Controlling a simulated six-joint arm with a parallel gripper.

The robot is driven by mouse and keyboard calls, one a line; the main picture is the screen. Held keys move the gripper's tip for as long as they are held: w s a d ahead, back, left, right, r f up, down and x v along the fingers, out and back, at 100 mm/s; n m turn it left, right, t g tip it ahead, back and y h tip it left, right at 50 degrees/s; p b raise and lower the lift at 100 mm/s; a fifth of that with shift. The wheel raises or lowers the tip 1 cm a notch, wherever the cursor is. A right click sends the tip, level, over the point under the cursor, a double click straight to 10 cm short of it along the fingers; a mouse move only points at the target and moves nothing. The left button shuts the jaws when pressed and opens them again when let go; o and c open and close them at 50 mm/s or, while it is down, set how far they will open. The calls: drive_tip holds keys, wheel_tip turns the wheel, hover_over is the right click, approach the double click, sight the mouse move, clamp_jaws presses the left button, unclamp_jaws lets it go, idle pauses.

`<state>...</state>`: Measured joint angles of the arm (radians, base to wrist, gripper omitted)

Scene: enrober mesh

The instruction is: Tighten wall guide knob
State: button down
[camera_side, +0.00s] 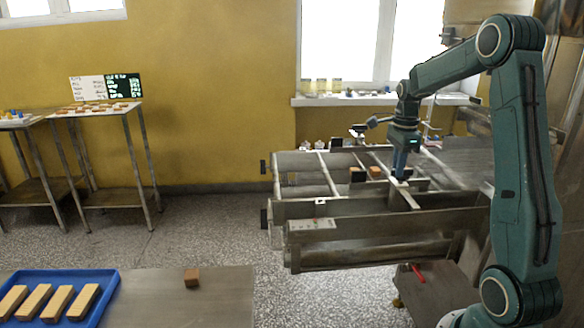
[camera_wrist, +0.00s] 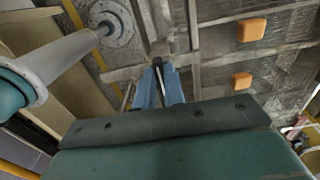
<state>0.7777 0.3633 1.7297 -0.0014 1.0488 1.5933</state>
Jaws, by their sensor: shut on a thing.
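My gripper (camera_side: 399,177) points down over the enrober's metal frame, with its blue fingers at a guide bar (camera_side: 405,197). In the wrist view the two blue fingers (camera_wrist: 159,64) come close together at their tips, over a crossing of metal bars. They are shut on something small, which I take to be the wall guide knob. The knob itself is hidden between the fingertips, so its shape and how far it is turned cannot be seen.
Brown blocks lie on the mesh beside my gripper, one in the side view (camera_side: 375,172) and two in the wrist view (camera_wrist: 251,30) (camera_wrist: 242,80). A dark block (camera_side: 357,175) stands nearby. Metal rails (camera_side: 327,174) cross the mesh. A blue tray (camera_side: 108,276) holds several bars at front left.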

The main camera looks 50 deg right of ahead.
drive_tip(key=shift+d+r, duration=0.1)
drive_tip(key=c, duration=1.5)
unclamp_jaws()
wheel_tip(320, 180, up, 14)
drive_tip(key=shift+f, duration=0.1)
